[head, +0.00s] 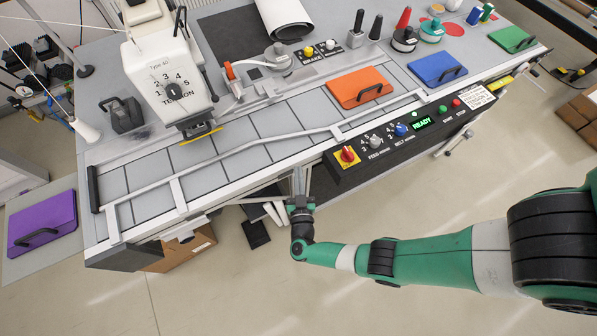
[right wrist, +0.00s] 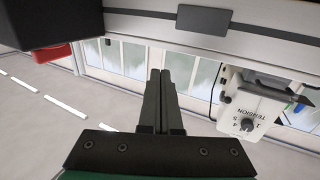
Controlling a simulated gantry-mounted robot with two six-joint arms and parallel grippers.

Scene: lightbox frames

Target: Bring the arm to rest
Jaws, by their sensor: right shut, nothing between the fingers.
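My right arm, green with black and white parts, comes in from the right in the head view. My right gripper (head: 299,182) is at the front edge of the machine table, below the control panel's left end. In the right wrist view its two dark fingers (right wrist: 161,85) are together, with nothing between them. The underside and front edge of the machine show just beyond the fingers; I cannot tell whether they touch. My left gripper is in neither view.
The control panel (head: 400,139) has a red knob (head: 347,155) and a READY display. Orange (head: 359,88), blue (head: 437,68) and green (head: 512,39) plates with handles lie on the table; a purple one (head: 42,225) lies at left. A tension unit (head: 168,78) stands upper left.

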